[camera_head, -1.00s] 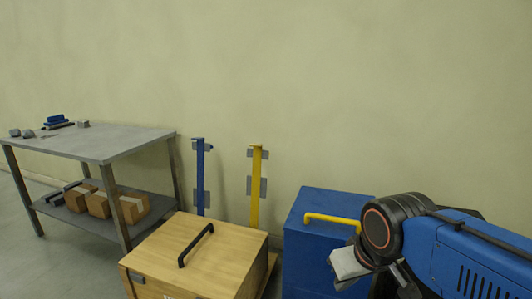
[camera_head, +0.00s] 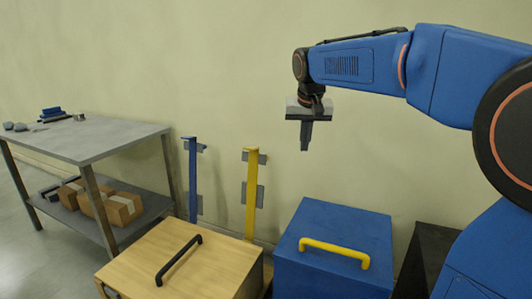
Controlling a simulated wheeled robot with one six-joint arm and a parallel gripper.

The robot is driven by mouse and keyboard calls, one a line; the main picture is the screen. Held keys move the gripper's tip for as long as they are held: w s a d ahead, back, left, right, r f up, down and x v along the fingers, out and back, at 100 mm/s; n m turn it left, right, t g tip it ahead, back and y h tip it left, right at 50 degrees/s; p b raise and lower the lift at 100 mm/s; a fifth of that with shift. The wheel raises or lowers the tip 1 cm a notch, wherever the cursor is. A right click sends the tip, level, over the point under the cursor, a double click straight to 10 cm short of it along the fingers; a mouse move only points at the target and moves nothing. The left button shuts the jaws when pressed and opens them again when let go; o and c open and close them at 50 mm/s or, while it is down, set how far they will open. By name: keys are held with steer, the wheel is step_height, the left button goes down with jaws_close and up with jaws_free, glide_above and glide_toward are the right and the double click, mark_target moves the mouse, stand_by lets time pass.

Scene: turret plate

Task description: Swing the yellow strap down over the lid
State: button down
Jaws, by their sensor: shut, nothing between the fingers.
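The yellow strap (camera_head: 252,195) stands upright behind the wooden box, near the wall, with grey plates beside it. The wooden box's lid (camera_head: 190,262) is closed and has a black handle (camera_head: 178,260). The strap is clear of the lid. A blue box (camera_head: 333,240) with a yellow handle (camera_head: 334,252) stands to the right; its lid is closed too. My gripper (camera_head: 304,148) points down, shut and empty, in the air above and behind the blue box, to the right of the yellow strap's top.
A blue strap (camera_head: 193,178) stands upright to the left of the yellow one. A grey metal table (camera_head: 110,140) at the left carries small items, with cardboard boxes (camera_head: 122,208) on its lower shelf. A dark box (camera_head: 425,262) stands right of the blue box. The air above the boxes is free.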

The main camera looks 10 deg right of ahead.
steer(key=w+a+f+m, duration=0.1)
steer(key=w+f, duration=0.2)
steer(key=w, duration=0.9)
steer(key=w+a+f+m+h, duration=0.1)
steer(key=w+a+f+m, duration=0.1)
steer(key=w, duration=1)
steer(key=w+a+f+m, duration=0.1)
steer(key=w+f, duration=0.2)
steer(key=w, duration=0.9)
step_height(320, 180, down, 9)
steer(key=shift+a+f+g, duration=0.2)
steer(key=shift+a+g, duration=0.05)
steer(key=shift+g, duration=0.15)
steer(key=shift+w+a+h, duration=0.1)
steer(key=shift+h, duration=0.2)
